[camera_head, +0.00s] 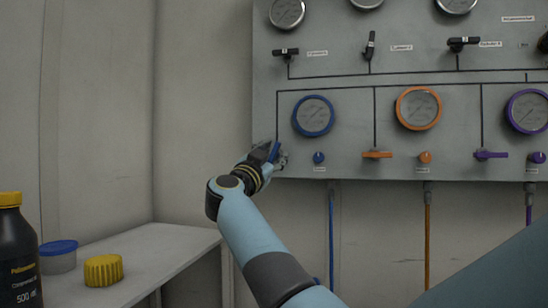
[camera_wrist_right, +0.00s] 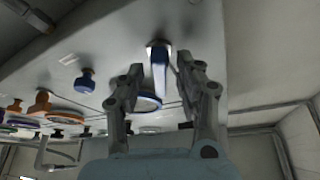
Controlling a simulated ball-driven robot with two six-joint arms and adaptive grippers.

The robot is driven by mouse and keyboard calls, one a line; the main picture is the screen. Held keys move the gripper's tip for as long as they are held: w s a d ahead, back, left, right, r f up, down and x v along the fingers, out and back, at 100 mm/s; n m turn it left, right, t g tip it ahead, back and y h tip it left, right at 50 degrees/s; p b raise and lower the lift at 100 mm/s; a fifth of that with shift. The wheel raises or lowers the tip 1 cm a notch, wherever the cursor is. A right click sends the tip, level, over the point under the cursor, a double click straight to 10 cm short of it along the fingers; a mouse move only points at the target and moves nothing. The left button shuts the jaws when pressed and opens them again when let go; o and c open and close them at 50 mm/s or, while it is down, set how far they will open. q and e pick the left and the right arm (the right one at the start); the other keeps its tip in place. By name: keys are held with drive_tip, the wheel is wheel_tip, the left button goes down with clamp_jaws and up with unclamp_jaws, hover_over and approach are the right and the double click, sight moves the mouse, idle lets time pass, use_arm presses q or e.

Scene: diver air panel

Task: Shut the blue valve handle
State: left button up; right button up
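The blue valve handle (camera_head: 274,152) is at the lower left of the grey panel, below and left of the blue-ringed gauge (camera_head: 314,116). It looks slanted and steep, partly hidden by my right gripper (camera_head: 277,157). In the right wrist view, the blue handle (camera_wrist_right: 160,77) extends between the two fingers of my right gripper (camera_wrist_right: 162,66). The fingers are apart, with visible gaps on both sides of the handle; the right finger is closer to it. My left gripper is not in view.
A blue knob (camera_head: 319,158) is right of the handle. The orange handle (camera_head: 377,154) and purple handle (camera_head: 490,155) lie horizontal. Black handles (camera_head: 286,53) sit above. At left, a shelf (camera_head: 165,250) holds a dark bottle (camera_head: 20,265), a blue-lidded tub (camera_head: 58,257) and a yellow cap (camera_head: 103,270).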

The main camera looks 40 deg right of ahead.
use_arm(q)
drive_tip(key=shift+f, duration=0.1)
use_arm(e)
drive_tip(key=shift+w+d+r, duration=0.15)
drive_tip(key=shift+w+d, duration=0.05)
drive_tip(key=shift+d, duration=0.2)
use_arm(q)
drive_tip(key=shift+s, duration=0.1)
use_arm(e)
drive_tip(key=shift+c, duration=0.4)
